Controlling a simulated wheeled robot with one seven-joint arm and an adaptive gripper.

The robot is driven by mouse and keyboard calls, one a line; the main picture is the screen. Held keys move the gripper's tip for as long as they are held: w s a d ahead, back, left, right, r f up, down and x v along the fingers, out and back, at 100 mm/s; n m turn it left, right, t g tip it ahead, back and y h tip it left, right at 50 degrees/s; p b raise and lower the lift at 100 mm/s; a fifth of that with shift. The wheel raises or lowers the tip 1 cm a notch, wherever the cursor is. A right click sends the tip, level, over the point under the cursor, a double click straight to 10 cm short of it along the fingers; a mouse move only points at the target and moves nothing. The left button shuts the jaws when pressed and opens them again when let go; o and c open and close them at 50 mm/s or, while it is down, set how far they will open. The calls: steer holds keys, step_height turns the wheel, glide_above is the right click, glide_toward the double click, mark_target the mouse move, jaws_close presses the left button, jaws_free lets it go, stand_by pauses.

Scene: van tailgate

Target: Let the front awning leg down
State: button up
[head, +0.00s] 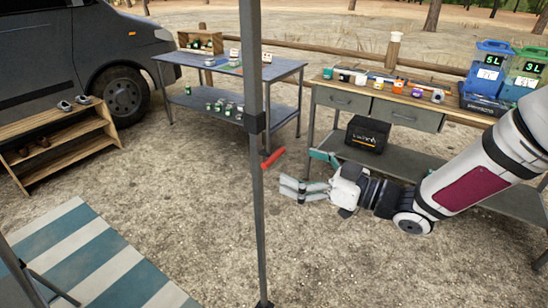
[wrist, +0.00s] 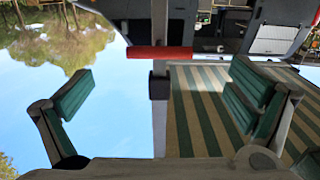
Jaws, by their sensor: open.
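The front awning leg (head: 257,200) is a grey upright pole in the middle of the head view. Its foot (head: 263,304) shows at the bottom edge. A dark collar (head: 254,122) sits around it, and a red lever (head: 272,158) sticks out to the right below the collar. My gripper (head: 303,191) is open and empty, right of the leg and a little lower than the lever. In the wrist view, the leg (wrist: 159,125), collar (wrist: 159,88) and crosswise red lever (wrist: 160,52) appear between the spread green-padded fingers, apart from them.
A blue-grey table (head: 285,70) and a workbench (head: 330,94) with small jars stand behind. The van (head: 60,55) and a wooden shoe rack (head: 60,135) are at left. A striped mat (head: 85,250) lies front left. Gravel around the leg is clear.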

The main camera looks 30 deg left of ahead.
mark_target(277, 158)
steer(key=a, duration=0.7)
steer(key=shift+w, duration=0.3)
steer(key=shift+c, duration=0.5)
steer(key=c, duration=1.6)
step_height(277, 158, down, 12)
steer(key=b, duration=0.8)
steer(key=o, duration=1.7)
